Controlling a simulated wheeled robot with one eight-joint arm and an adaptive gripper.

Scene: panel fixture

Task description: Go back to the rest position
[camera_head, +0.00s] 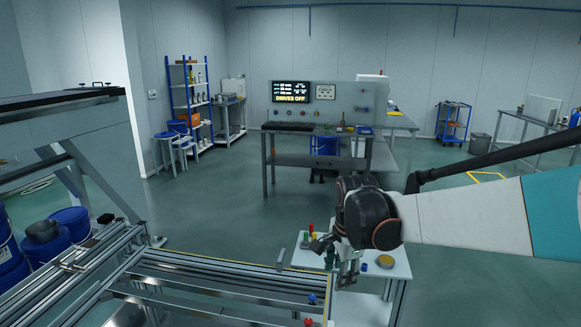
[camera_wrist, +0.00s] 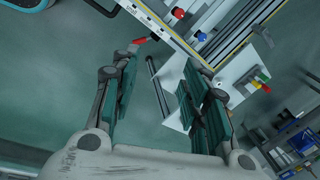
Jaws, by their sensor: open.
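My gripper (camera_head: 336,262) hangs at the end of my arm, right of centre in the head view, in front of the small white table (camera_head: 398,266). In the wrist view my gripper (camera_wrist: 163,65) has its two dark green fingers wide apart, with nothing held between them. A small red piece (camera_wrist: 139,41) shows by the left fingertip; I cannot tell whether it touches. The white table also shows beyond the right finger in the wrist view (camera_wrist: 243,66).
An aluminium frame (camera_head: 200,268) with a blue knob (camera_head: 312,298) and a red knob (camera_head: 308,321) lies at the front. Small coloured items (camera_wrist: 262,79) are on the white table. A panel bench with a "DRIVES OFF" screen (camera_head: 305,91) stands behind; open floor lies between.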

